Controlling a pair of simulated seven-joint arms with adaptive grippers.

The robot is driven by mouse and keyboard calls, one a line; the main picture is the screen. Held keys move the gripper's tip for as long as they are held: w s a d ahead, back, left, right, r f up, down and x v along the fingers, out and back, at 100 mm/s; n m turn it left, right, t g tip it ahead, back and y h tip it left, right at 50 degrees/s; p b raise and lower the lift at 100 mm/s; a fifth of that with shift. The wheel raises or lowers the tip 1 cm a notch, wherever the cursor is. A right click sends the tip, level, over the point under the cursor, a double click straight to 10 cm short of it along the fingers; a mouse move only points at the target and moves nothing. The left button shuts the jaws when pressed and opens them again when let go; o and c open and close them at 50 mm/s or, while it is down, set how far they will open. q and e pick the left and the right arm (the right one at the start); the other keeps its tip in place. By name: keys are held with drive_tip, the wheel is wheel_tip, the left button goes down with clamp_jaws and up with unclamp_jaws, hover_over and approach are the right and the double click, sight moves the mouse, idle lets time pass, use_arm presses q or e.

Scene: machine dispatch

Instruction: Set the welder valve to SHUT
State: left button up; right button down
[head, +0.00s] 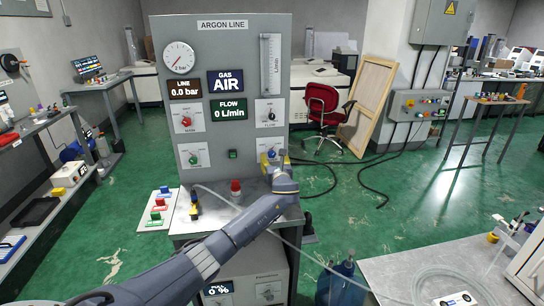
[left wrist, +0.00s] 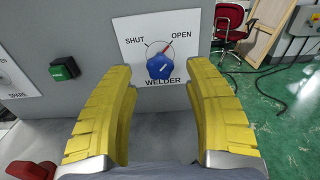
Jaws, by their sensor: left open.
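The welder valve (left wrist: 160,67) is a blue knob on a white plate marked SHUT at left and OPEN at right, in the left wrist view. Its red pointer leans up and right toward OPEN. My left gripper (left wrist: 155,75) is open, with its two yellow fingers on either side of the knob in the picture and a gap to each side. I cannot tell how far its tips are from the panel. In the head view my left gripper (head: 271,158) covers the welder valve at the lower right of the ARGON LINE panel (head: 222,50). My right gripper is not in view.
Other knobs are MAIN (head: 186,121), FLOW (head: 271,116) and SPARE (head: 195,158). A green button (left wrist: 64,68) is left of the welder plate. A red-topped part (head: 236,187) stands on the ledge below. The screens read AIR, 0.0 bar and 0 L/min.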

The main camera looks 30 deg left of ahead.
sight(272, 155)
use_arm(q)
drive_tip(key=shift+x, duration=1.6)
clamp_jaws()
